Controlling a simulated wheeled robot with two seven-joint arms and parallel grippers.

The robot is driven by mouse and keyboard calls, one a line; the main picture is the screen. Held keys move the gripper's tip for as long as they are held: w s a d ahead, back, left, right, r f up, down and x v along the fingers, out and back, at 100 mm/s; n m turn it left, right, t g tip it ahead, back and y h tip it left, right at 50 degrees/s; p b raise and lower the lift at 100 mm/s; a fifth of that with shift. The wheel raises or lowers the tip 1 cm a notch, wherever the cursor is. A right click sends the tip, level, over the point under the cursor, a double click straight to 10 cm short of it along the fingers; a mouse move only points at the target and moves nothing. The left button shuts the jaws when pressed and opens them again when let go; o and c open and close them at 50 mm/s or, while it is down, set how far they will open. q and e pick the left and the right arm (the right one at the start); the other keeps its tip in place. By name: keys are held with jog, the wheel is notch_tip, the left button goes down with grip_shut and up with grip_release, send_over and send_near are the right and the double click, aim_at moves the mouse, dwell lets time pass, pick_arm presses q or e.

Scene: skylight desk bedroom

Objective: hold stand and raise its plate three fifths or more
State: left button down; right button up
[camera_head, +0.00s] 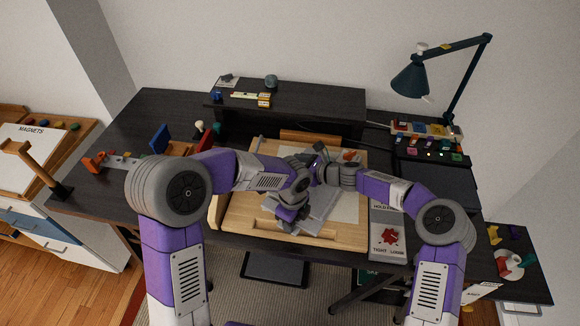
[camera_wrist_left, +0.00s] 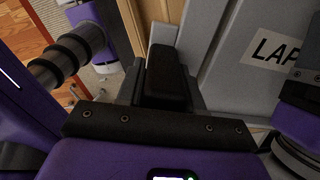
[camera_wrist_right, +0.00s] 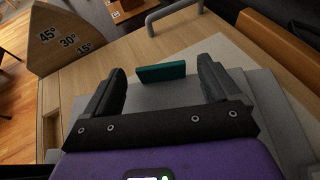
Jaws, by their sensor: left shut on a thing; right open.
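The grey stand (camera_head: 322,204) lies on the wooden board on the desk, mostly hidden by my arms. In the left wrist view its grey surface (camera_wrist_left: 225,75) carries a label beginning "LAP". My left gripper (camera_head: 292,218) is shut at the stand's near side, on a grey part (camera_wrist_left: 162,34) of it; the grip is largely hidden by the fingers. My right gripper (camera_head: 318,172) is open over the far part of the stand. In the right wrist view a teal tab (camera_wrist_right: 162,72) on the grey plate (camera_wrist_right: 265,105) lies between the spread fingers (camera_wrist_right: 164,75), apart from both.
A wooden angle gauge marked 45°, 30°, 15° (camera_wrist_right: 68,38) stands beside the stand. The wooden board (camera_head: 240,205) has a metal handle (camera_wrist_right: 172,14). A lamp (camera_head: 410,80) and raised shelf (camera_head: 320,108) stand behind.

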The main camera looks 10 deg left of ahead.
jog(key=shift+x, duration=0.85)
jog(key=shift+c, duration=0.4)
jog(key=shift+d, duration=0.1)
jog(key=c, duration=1.4)
